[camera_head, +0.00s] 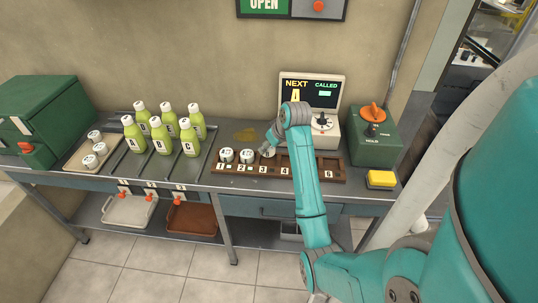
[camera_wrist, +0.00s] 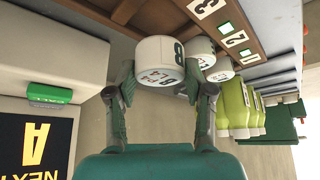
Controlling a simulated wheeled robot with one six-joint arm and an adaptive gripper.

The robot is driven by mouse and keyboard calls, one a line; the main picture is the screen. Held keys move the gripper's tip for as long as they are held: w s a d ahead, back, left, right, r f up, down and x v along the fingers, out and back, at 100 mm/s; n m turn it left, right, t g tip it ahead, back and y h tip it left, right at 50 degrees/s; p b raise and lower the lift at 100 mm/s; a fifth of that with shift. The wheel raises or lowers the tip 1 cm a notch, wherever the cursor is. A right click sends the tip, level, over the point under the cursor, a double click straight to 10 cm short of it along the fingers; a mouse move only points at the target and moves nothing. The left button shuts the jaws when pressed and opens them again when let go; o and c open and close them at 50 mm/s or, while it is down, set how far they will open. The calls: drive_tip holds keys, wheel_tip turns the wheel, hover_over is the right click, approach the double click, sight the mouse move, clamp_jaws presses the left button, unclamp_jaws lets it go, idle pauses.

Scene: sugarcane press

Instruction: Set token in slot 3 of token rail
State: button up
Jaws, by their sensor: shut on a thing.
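My gripper (camera_wrist: 159,76) is shut on a white round token (camera_wrist: 158,50) with dark letters on it, one finger on each side. In the head view my gripper (camera_head: 268,150) is at the brown token rail (camera_head: 325,174), by the label 3 and just right of two seated tokens. Those white tokens stand in slot 1 (camera_head: 226,155) and slot 2 (camera_head: 247,156). In the wrist view the held token is close to the rail (camera_wrist: 240,25), near its 3 label. I cannot tell whether it touches the slot floor. My arm hides part of slots 4 and 5.
Several green bottles (camera_head: 160,141) stand left of the rail. A tray (camera_head: 82,160) with more tokens is farther left. The call screen (camera_head: 318,93) is behind the rail; a green HOLD box (camera_head: 374,140) and yellow button (camera_head: 381,179) are to the right.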

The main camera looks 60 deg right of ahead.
sight(269, 154)
drive_tip(key=shift+f, duration=2.1)
drive_tip(key=shift+f, duration=0.1)
drive_tip(key=o, duration=1.1)
